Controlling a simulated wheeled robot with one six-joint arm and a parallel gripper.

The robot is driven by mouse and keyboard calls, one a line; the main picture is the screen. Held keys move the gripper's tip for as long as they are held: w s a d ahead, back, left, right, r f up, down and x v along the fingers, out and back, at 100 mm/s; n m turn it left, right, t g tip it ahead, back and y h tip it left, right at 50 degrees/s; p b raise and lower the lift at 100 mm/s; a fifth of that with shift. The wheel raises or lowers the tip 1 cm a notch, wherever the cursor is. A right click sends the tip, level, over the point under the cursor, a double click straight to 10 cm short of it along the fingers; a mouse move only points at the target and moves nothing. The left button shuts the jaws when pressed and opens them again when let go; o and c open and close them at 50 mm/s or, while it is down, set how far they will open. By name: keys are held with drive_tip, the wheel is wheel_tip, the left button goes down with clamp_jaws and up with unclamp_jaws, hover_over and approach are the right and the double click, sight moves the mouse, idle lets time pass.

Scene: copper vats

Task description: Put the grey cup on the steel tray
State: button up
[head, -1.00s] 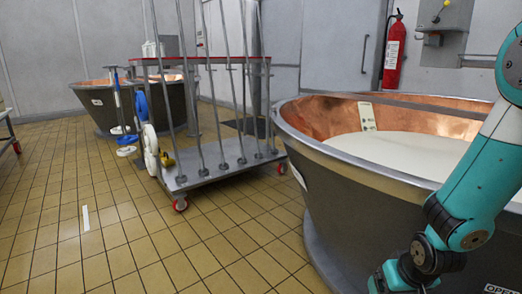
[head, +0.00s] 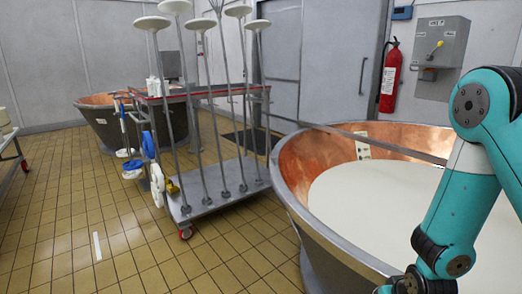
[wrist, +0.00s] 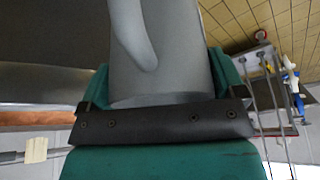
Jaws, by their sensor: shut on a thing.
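The grey cup (wrist: 160,50) fills the upper middle of the wrist view, close to the camera, with a curved handle-like ridge on its side. My gripper (wrist: 160,85) is shut on it, with one teal finger at each side of the cup. The cup's far end runs out of the frame. In the head view my arm comes down the right side, and my gripper and the cup are out of that frame. I do not see a steel tray in either view.
A copper-lined vat (head: 292,190) of white liquid stands at right, beside my arm. A wheeled trolley (head: 230,198) with several upright poles is in the middle. Another vat (head: 100,125) stands behind it. A table (head: 8,142) is cut off at the left edge. Tiled floor (head: 75,220) is mostly clear at left.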

drive_tip(key=r+p, duration=0.1)
drive_tip(key=r, duration=0.1)
drive_tip(key=r+p, duration=0.3)
drive_tip(key=p, duration=0.1)
drive_tip(key=shift+s+r, duration=0.3)
drive_tip(key=shift+r, duration=0.1)
